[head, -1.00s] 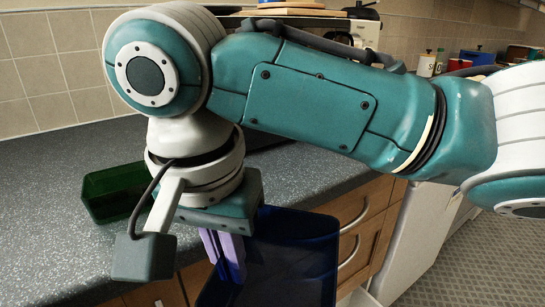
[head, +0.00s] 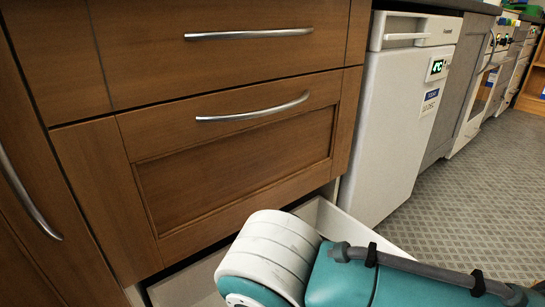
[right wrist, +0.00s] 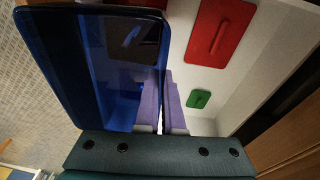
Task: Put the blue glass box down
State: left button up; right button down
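The blue glass box (right wrist: 84,62) is a deep blue, see-through open box in the right wrist view, filling the upper left. My right gripper (right wrist: 163,88) has purple fingers, one on each side of the box's right wall, and is shut on that wall. One finger shows through the blue glass. The box hangs beside or over an open white drawer (right wrist: 278,60); I cannot tell whether it touches it. The head view shows only part of my right arm; box and gripper are outside that frame. My left gripper is in neither view.
The open drawer also shows low in the head view (head: 190,287), under wooden cabinet fronts (head: 230,160). A red flat piece (right wrist: 221,30) and a small green one (right wrist: 198,99) lie in it. A white appliance (head: 395,130) stands right of it. Patterned floor (head: 470,200) is open further right.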

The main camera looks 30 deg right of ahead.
jog(key=shift+m, duration=0.4)
jog(key=s+f+b, duration=0.1)
jog(key=f+b, duration=0.3)
jog(key=f, duration=0.2)
jog(key=f+b, duration=0.5)
jog(key=f, duration=0.2)
jog(key=s+d+f+b, duration=0.1)
jog(key=f+b, duration=0.4)
jog(key=f, duration=0.2)
jog(key=shift+s+d+f, duration=0.1)
jog(key=shift+s+f, duration=0.05)
jog(key=shift+s, duration=0.15)
notch_tip(320, 180, down, 5)
jog(key=b, duration=0.4)
jog(key=shift+r, duration=0.25)
jog(key=shift+f, duration=0.25)
jog(key=c, duration=1)
grip_release()
jog(key=shift+s, duration=0.1)
jog(key=shift+c, duration=0.2)
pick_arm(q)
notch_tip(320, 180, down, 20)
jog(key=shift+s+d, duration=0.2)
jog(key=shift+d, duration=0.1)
pick_arm(e)
jog(key=shift+w, duration=0.2)
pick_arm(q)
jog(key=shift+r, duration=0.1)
pick_arm(e)
jog(key=shift+s, duration=0.1)
